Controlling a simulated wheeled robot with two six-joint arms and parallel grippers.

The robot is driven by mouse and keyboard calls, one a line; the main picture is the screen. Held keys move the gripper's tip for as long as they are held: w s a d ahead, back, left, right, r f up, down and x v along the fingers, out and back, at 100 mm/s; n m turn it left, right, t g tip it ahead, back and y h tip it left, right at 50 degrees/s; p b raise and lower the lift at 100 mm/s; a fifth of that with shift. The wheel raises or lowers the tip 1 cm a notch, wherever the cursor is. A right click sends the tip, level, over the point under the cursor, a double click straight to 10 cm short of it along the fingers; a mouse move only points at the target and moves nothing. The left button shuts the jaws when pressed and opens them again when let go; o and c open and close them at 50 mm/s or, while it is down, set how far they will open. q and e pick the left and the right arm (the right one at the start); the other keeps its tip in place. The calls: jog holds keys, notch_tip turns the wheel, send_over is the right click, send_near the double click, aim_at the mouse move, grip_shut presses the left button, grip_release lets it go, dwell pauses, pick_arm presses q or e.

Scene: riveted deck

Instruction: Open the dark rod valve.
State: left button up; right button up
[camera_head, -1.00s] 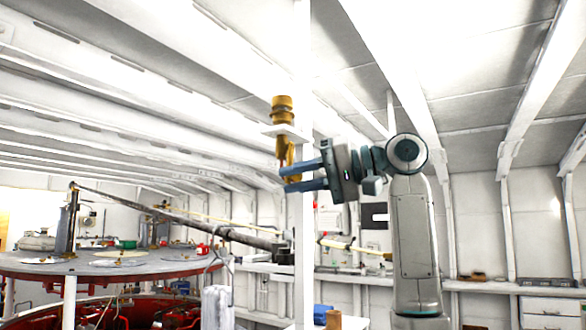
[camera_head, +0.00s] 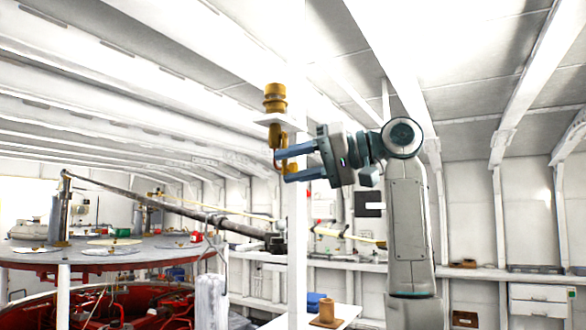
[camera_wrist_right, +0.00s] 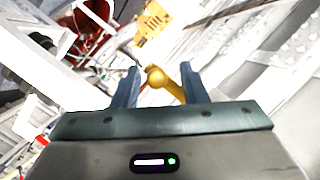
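A brass fitting (camera_head: 275,97) stands on a small white bracket on the white post in the head view, with a brass lower part (camera_head: 275,134) below the bracket. My right gripper (camera_head: 281,161) is open at this lower part, with one finger above the other. In the wrist view a rounded brass knob with an arm (camera_wrist_right: 157,76) lies between the open fingers (camera_wrist_right: 160,84), with a gap at the left finger. Contact at the right finger cannot be told. A long dark rod (camera_head: 180,210) slopes down to the right above the round table. My left gripper is not in view.
The white post (camera_head: 296,250) stands close beside my right gripper. A round grey table (camera_head: 110,257) with a red underside is at left. A white surface (camera_head: 345,312) with a brown piece (camera_head: 327,313) is low in the middle. Shelves line the back wall.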

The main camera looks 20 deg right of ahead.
jog(key=shift+w+f, duration=0.1)
jog(key=shift+f, duration=0.1)
jog(key=shift+d, duration=0.1)
jog(key=shift+s+d+b, duration=0.15)
jog(key=shift+s+b, duration=0.1)
jog(key=shift+b, duration=0.05)
jog(key=b+v, duration=0.4)
jog(key=v, duration=0.6)
jog(key=shift+d, duration=0.15)
